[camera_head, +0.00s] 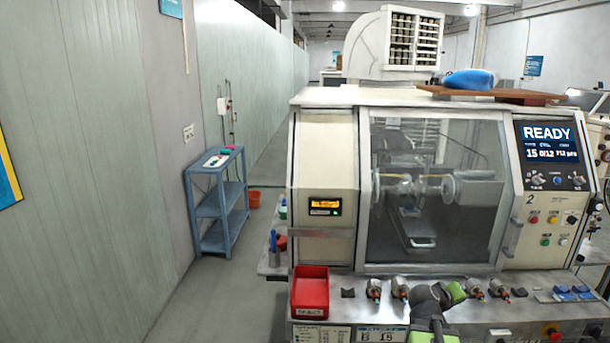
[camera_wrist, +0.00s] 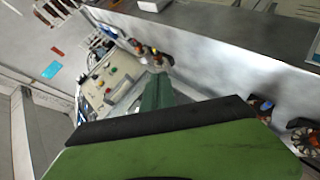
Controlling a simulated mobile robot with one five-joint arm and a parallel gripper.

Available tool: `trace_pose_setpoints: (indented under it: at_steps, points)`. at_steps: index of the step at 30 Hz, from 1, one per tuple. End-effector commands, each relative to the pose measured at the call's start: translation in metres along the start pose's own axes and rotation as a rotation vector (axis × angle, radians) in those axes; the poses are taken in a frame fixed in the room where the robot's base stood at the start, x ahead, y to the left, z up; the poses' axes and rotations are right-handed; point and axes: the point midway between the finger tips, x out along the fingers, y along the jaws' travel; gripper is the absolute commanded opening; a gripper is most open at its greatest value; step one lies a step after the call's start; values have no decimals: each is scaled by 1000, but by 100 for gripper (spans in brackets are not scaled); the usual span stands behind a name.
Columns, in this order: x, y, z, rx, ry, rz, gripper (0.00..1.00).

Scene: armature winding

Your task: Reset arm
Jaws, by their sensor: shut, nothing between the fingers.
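My gripper (camera_head: 456,291) is in the lower middle of the head view, over the machine's front ledge. It is shut and empty. In the wrist view its green and black body fills the bottom, and its dark green fingers (camera_wrist: 158,94) are together. The ledge holds several armatures: two to the left of my gripper, one (camera_head: 374,290) farther left and one (camera_head: 401,289) nearer, and two to the right, one (camera_head: 475,289) close by and one (camera_head: 500,290) beyond it. I cannot tell from the head view whether my gripper touches the ledge.
The winding machine (camera_head: 325,235) stands ahead with its glass door (camera_head: 435,215) closed. Its screen (camera_head: 549,145) reads READY. A red bin (camera_head: 310,292) sits at the ledge's left end. A blue shelf cart (camera_head: 214,205) stands by the left wall, with open floor before it.

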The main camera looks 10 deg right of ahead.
Motion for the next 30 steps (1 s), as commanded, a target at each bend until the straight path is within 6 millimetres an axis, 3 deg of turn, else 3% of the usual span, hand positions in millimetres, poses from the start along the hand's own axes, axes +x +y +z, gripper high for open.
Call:
trace_pose_setpoints:
  at_steps: [1,6,12,15,18,21,30]
  points:
    - [-6,-34,2,21,-27,-63,0]
    - [-50,-145,13,75,-161,-318,0]
    - [-125,-259,31,56,-321,-614,0]
    - [-167,-303,42,21,-395,-745,0]
    - [-201,-331,52,-14,-451,-843,0]
    - [-224,-347,57,-40,-485,-901,0]
    - [-233,-351,59,-49,-499,-924,0]
